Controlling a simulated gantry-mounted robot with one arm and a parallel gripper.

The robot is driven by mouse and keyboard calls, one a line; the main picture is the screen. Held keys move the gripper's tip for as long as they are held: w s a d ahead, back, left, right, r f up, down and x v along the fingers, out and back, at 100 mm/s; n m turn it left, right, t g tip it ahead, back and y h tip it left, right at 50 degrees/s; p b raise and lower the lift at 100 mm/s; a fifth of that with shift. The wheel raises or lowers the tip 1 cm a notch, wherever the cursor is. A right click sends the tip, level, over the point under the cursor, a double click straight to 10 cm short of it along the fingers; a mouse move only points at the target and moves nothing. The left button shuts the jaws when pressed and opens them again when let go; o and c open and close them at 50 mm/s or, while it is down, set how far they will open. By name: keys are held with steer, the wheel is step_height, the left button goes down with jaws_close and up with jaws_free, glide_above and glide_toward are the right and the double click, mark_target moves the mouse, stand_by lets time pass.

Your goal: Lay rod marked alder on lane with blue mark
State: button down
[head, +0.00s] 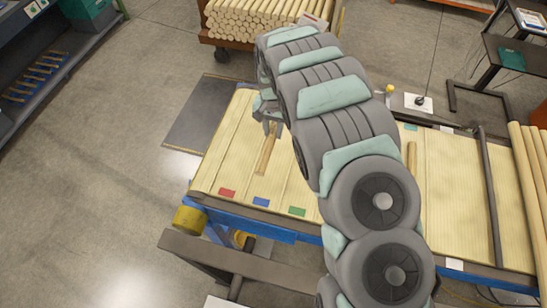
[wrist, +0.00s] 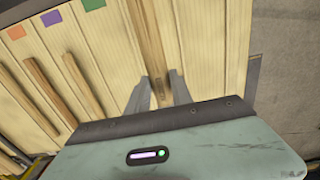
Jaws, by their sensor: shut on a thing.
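My gripper (head: 270,127) is shut on a pale wooden rod (head: 265,156) over the left part of the slatted board (head: 228,150). In the wrist view the fingers (wrist: 157,92) stand either side of this rod (wrist: 149,40), which runs up out of the picture. I cannot read a name on it, nor tell whether it touches the board. The blue mark (head: 261,202) is on the board's near edge, between red (head: 227,193) and green (head: 297,211) marks. In the wrist view a blue-violet mark (wrist: 50,19) lies left of the held rod.
Two more rods, one (wrist: 45,92) left of another (wrist: 82,88), lie on the board in the wrist view. Another rod (head: 411,162) shows right of my arm. A dark bar (head: 488,195) crosses the board's right part. A rod stack (head: 262,22) stands behind.

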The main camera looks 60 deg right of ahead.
steer(key=b, duration=0.6)
glide_above(274, 162)
step_height(274, 162, down, 12)
steer(key=shift+a+r, duration=0.1)
steer(key=shift+r, duration=0.15)
steer(key=shift+f+p, duration=0.5)
steer(key=shift+f, duration=2.05)
steer(key=shift+f, duration=0.1)
steer(key=shift+f, duration=0.25)
steer(key=c, duration=1.1)
jaws_free()
